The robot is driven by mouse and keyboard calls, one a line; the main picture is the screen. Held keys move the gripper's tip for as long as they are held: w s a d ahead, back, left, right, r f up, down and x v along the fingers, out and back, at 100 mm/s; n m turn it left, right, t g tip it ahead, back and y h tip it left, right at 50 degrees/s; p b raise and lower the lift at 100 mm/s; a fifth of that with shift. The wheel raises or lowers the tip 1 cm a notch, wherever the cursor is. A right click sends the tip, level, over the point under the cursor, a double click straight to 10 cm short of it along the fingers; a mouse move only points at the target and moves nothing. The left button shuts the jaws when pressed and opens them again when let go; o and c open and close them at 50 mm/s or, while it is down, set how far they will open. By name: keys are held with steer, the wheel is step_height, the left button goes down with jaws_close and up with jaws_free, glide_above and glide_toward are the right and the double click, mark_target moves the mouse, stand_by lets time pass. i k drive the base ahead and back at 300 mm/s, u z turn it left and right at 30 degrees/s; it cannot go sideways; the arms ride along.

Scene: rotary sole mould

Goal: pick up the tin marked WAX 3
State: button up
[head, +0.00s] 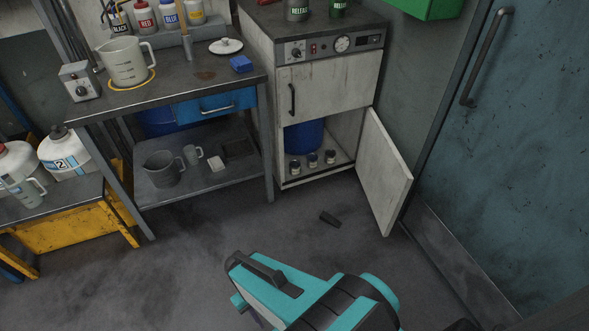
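Three small dark containers with pale labels stand in a row on the cabinet's lower shelf: a left one (295,168), a middle one (313,160) and a right one (330,157). Their labels are too small to read, so I cannot tell whether one is marked WAX 3. They stand upright in front of a blue drum (304,135), inside the open lower compartment. My teal and black arm shows at the bottom of the head view, well in front of the cabinet. My gripper's fingers are not visible.
The cabinet door (386,172) stands open toward the right. A workbench (190,84) with a jug (125,62) is left of the cabinet; a blue door (510,140) is at right. The floor between is mostly clear.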

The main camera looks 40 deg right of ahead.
mark_target(296, 164)
steer(key=i, duration=1)
